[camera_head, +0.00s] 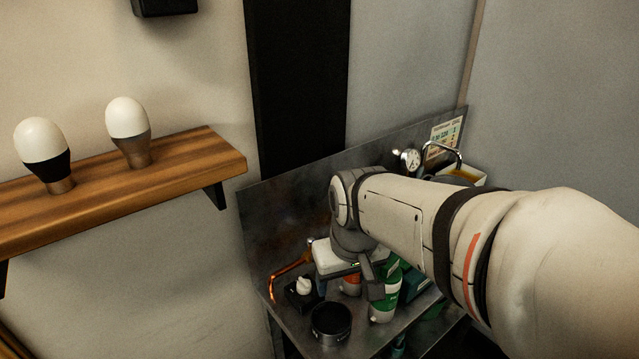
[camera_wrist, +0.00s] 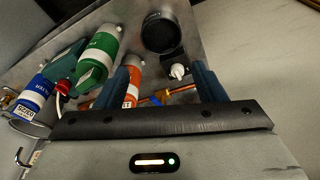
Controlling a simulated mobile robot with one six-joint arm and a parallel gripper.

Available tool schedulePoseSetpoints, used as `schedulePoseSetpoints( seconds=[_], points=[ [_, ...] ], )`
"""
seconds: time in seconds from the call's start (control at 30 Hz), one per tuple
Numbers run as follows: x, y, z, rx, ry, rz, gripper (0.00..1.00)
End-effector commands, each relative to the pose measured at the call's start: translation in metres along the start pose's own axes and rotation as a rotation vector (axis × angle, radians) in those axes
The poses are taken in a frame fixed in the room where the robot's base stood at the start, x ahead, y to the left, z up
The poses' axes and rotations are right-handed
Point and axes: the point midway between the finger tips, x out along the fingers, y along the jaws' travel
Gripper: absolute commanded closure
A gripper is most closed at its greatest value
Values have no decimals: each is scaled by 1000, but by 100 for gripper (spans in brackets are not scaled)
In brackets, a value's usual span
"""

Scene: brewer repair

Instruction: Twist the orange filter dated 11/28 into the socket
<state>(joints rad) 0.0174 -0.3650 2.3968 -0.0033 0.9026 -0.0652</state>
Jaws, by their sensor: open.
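The orange filter (camera_wrist: 132,92) shows beside the left finger in the wrist view, partly hidden by it. A sliver of orange (camera_head: 351,284) shows under my gripper in the head view. Its date is not readable. My gripper (camera_wrist: 163,72) is open above the bench, with nothing held between its fingers. A green filter (camera_wrist: 98,57) stands to the left of the orange one, and a blue filter (camera_wrist: 36,95) is farther left. A round black cup-like part (camera_head: 331,321) sits on the bench; I cannot tell whether it is the socket.
A black box with a white knob (camera_head: 303,287) stands beside a copper pipe (camera_head: 284,272). A gauge (camera_head: 410,158) and a posted chart (camera_head: 445,133) are at the back of the metal bench. A wooden shelf (camera_head: 190,160) with two bulb-shaped items juts from the left wall.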

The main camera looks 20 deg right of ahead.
Motion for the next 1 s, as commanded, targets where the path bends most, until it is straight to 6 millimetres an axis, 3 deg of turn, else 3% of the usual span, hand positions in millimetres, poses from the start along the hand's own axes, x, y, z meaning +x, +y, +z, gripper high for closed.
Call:
schedulePoseSetpoints(
  seconds=[0.2, 0.4, 0.67, 1.0],
  points=[
    [7, 40, -75, -36, -100, 0, 19],
    [34, 76, -122, -74, -168, -13, 19],
    [59, 98, -143, -98, -205, -26, 19],
    [101, 99, -135, -99, -211, -29, 19]
  ],
)
